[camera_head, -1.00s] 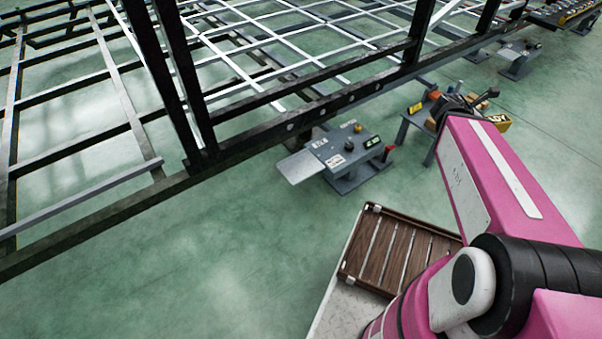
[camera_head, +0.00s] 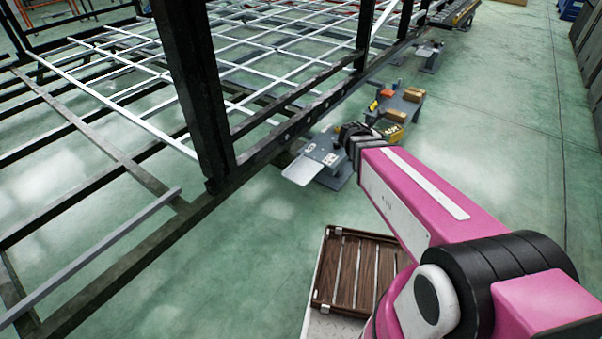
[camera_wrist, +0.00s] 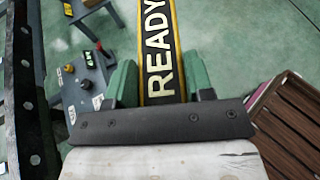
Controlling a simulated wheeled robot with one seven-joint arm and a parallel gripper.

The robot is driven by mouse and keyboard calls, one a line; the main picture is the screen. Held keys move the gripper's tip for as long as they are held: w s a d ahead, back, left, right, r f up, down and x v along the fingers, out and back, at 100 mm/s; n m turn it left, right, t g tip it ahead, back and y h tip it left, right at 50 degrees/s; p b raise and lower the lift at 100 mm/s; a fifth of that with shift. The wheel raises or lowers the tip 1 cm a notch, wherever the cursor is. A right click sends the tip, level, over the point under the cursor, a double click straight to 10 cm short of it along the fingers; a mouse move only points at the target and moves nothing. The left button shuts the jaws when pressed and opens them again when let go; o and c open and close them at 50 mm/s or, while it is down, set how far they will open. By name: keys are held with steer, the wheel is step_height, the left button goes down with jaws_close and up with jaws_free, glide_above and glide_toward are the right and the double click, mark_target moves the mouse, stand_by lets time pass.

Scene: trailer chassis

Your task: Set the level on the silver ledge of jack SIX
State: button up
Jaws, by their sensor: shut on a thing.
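My gripper (camera_wrist: 163,88) has green fingers and is shut on a long black bar with yellow edges and the word READY (camera_wrist: 159,35). No level vial shows on the bar. In the head view, the end of my arm (camera_head: 352,138) is over the right side of a grey jack (camera_head: 325,152) and hides part of it. The jack's flat silver ledge (camera_head: 300,173) sticks out at its left and looks bare. In the wrist view the jack (camera_wrist: 86,82) lies below and left of the held bar, with black and yellow knobs on top. Its number is not readable.
A grey side table (camera_head: 408,104) with yellow and orange items stands behind the jack. The black chassis beam (camera_head: 270,148) runs close above the jack, with an upright post (camera_head: 195,90). A brown slatted deck (camera_head: 358,275) is near my base. Open green floor lies right.

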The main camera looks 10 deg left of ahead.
steer(key=w+a+f+n+t+y, duration=0.2)
steer(key=w+a+f, duration=0.1)
steer(key=a+f, duration=1.1)
steer(key=n+y, duration=0.2)
glide_above(299, 175)
steer(key=shift+t, duration=0.3)
steer(key=f, duration=1.4)
steer(key=shift+w+a, duration=0.15)
steer(key=shift+w, duration=0.05)
steer(key=shift+f, duration=1.95)
steer(key=shift+f, duration=0.2)
steer(key=o, duration=1.1)
steer(key=shift+r, duration=0.1)
